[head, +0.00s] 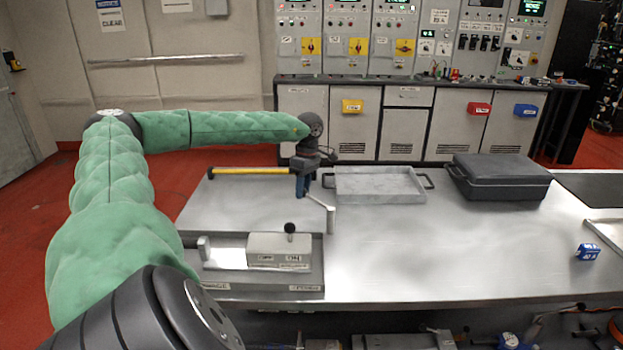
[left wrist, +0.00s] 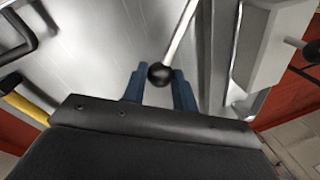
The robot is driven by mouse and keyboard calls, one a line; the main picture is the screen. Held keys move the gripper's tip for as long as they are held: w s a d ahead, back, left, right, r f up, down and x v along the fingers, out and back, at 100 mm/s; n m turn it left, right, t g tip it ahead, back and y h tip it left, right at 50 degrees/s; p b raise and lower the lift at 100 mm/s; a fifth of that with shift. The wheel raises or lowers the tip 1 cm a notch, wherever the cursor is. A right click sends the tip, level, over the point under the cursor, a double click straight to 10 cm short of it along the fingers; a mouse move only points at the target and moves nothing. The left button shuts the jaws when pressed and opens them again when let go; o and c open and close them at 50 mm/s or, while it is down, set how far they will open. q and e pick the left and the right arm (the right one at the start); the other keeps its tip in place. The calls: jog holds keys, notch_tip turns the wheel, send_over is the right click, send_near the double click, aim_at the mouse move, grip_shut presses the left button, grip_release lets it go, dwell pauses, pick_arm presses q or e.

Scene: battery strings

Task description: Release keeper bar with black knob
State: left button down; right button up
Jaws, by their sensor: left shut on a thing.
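The keeper bar (head: 318,202) is a thin silver rod that runs from a short upright post (head: 331,219) to my left gripper (head: 303,186). In the left wrist view its round black knob (left wrist: 160,75) sits between the blue fingers of my left gripper (left wrist: 160,88), which is shut on it. In the head view the fingers hide this knob. A second black knob (head: 290,228) stands on a labelled grey block (head: 279,250) at the front left of the bench. My right gripper is not in view.
A yellow bar (head: 252,171) lies at the bench's back left. A shallow grey tray (head: 378,199) and a dark case (head: 500,180) stand along the back. A small blue box (head: 588,252) is at the right. The bench middle (head: 430,250) is clear.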

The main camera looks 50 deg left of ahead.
pick_arm(q)
jog(key=shift+w+a+m, duration=0.1)
jog(key=shift+w+m, duration=0.45)
jog(key=shift+m, duration=0.05)
jog(key=shift+r, duration=0.1)
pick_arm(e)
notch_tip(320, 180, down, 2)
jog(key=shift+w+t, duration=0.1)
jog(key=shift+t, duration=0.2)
pick_arm(q)
jog(key=shift+w+a+r, duration=0.1)
jog(key=shift+w+r, duration=0.05)
jog(key=shift+r, duration=0.05)
jog(key=c, duration=1.4)
grip_release()
jog(key=shift+w, duration=0.1)
jog(key=o, duration=0.3)
jog(key=shift+w+f, duration=0.25)
notch_tip(320, 180, up, 8)
jog(key=w+b, duration=0.1)
jog(key=shift+w+a+f, duration=0.15)
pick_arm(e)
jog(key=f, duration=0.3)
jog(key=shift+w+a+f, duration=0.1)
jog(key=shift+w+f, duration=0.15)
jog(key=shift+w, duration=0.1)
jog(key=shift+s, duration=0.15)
